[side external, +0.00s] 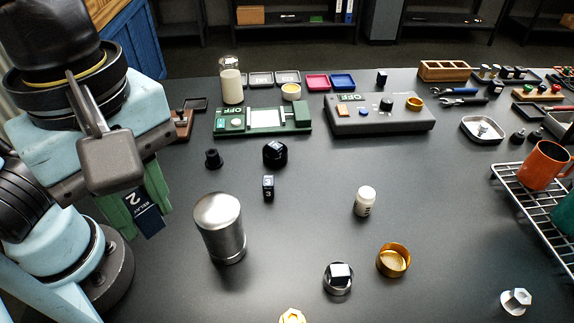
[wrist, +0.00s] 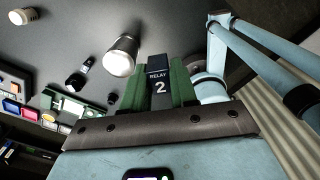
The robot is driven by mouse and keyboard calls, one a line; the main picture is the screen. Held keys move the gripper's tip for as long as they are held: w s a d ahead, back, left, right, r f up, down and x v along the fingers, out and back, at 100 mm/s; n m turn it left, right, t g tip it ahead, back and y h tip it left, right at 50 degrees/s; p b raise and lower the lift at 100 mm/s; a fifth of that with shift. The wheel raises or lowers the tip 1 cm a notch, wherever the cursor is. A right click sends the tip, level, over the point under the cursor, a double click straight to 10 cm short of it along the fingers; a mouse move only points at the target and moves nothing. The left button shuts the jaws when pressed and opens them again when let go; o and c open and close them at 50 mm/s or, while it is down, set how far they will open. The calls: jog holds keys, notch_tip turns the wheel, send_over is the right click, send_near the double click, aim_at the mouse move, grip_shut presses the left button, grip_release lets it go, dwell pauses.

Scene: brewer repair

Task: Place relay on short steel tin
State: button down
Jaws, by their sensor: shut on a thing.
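My gripper (side external: 143,205) is at the left in the side view, with green fingers shut on a dark blue relay (side external: 149,222). The relay is marked "RELAY 2" and shows between the fingers in the wrist view (wrist: 158,75). A steel tin (side external: 219,232), an upright plain cylinder, stands on the table to the right of the relay in the side view. It also shows in the wrist view (wrist: 118,62), left of the relay. The relay is apart from the tin, and the tin's top is bare.
Small black parts (side external: 275,153) lie behind the tin. A green device (side external: 262,121) and a grey control box (side external: 380,118) stand farther back.

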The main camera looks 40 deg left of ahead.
send_over(216, 208)
notch_tip(216, 208, down, 7)
jog(key=shift+r, duration=0.2)
jog(key=shift+f, duration=2)
jog(key=shift+f, duration=0.15)
jog(key=c, duration=0.9)
grip_release()
